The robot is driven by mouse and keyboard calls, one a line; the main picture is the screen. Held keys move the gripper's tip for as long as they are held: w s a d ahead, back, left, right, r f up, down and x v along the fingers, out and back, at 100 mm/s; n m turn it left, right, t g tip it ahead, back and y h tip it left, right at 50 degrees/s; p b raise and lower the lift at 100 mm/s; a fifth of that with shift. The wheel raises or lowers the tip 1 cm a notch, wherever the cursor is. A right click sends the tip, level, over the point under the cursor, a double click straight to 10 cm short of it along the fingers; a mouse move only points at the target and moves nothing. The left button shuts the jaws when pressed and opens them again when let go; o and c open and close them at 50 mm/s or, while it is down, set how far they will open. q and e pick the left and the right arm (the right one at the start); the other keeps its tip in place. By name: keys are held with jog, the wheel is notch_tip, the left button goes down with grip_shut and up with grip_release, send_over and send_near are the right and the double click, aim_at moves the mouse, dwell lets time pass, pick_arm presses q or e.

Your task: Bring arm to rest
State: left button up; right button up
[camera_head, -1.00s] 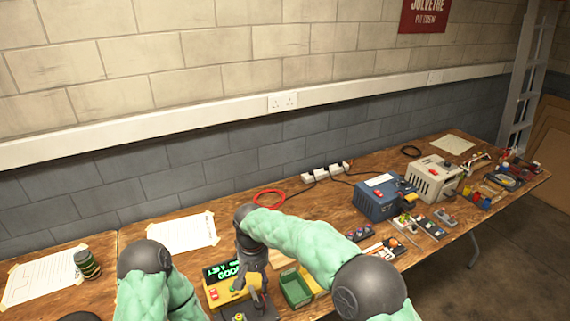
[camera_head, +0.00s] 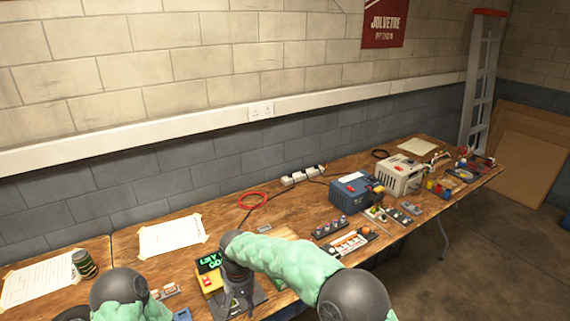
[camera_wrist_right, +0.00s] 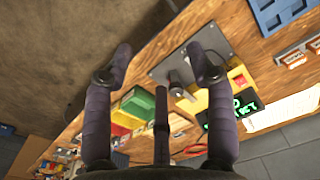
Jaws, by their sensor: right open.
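My right arm, in a green sleeve, reaches across the bench in the head view, its gripper (camera_head: 238,292) pointing down beside the yellow box (camera_head: 207,279) with a green lit display. I cannot tell whether the fingers touch anything. My left arm shows only as a green sleeve and dark joint at lower left; its gripper is out of view.
The wooden bench (camera_head: 290,207) runs along the wall. A blue box (camera_head: 349,195) and a grey box (camera_head: 401,176) stand at the right among small parts. A dark can (camera_head: 84,263) stands at left.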

jog(key=s+d+f+m+y, duration=0.1)
jog(key=s+d+f, duration=0.1)
jog(key=d+f, duration=0.35)
jog(key=s+d+f+m+g+y, duration=0.1)
jog(key=s+d+f, duration=0.2)
jog(key=f, duration=0.5)
jog(key=s+d+f+y, duration=0.1)
jog(key=s+d+f, duration=0.1)
jog(key=d+f, duration=0.35)
jog(key=s+d+f+m, duration=0.2)
jog(key=s+d+f, duration=0.1)
jog(key=s, duration=0.5)
jog(key=s+d+f+m+t, duration=0.1)
jog(key=s+d+f, duration=0.3)
jog(key=s, duration=0.4)
jog(key=shift+d+f+m+y, duration=0.15)
jog(key=shift+d+m+y, duration=0.25)
jog(key=shift+d+m, duration=0.3)
